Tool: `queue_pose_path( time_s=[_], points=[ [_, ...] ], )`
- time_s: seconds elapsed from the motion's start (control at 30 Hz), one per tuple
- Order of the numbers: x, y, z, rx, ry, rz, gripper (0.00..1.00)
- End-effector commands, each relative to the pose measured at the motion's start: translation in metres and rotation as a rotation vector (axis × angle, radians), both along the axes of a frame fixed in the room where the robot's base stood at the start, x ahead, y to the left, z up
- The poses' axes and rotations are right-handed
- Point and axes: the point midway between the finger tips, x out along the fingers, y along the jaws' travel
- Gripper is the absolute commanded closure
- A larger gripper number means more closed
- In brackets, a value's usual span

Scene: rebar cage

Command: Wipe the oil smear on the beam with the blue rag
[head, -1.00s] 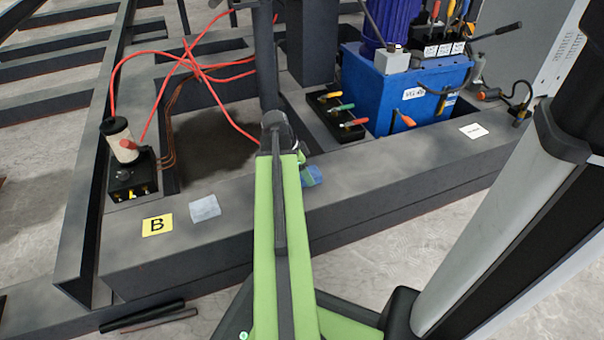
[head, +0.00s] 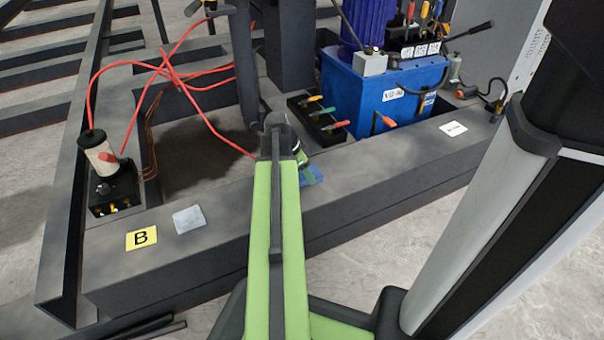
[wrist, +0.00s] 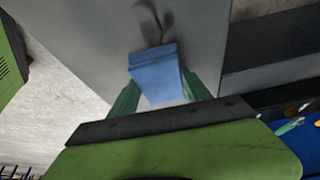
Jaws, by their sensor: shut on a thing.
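The blue rag (wrist: 158,78) is held between the two green fingers of my gripper (wrist: 163,88) in the wrist view. In the head view, the rag (head: 312,175) shows as a small blue patch over the beam (head: 360,185), partly hidden behind my arm. A dark, branching smear (wrist: 154,22) lies on the grey beam face in the wrist view, just beyond the rag's far edge. I cannot tell whether the rag touches the beam. The smear is not visible in the head view, where my arm covers part of the beam.
A yellow "B" label (head: 141,238) and a pale pad (head: 189,219) lie on the beam at left. A blue hydraulic unit (head: 372,98) and a black valve block (head: 318,118) stand behind it. Red hoses (head: 165,70) run to a pump (head: 104,165). A white label (head: 453,128) lies at right.

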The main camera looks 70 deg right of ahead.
Motion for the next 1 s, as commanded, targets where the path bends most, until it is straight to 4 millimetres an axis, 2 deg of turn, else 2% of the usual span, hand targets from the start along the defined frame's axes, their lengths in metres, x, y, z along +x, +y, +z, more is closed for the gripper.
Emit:
queue_pose_path(
  time_s=[0.5,0.77,1.0],
  points=[
    [-0.024,-0.025,-0.003,0.000,0.000,0.000,0.76],
    [-0.023,-0.023,-0.001,0.000,0.000,0.001,0.76],
    [-0.009,-0.008,-0.004,0.000,0.000,0.002,0.76]
  ],
)
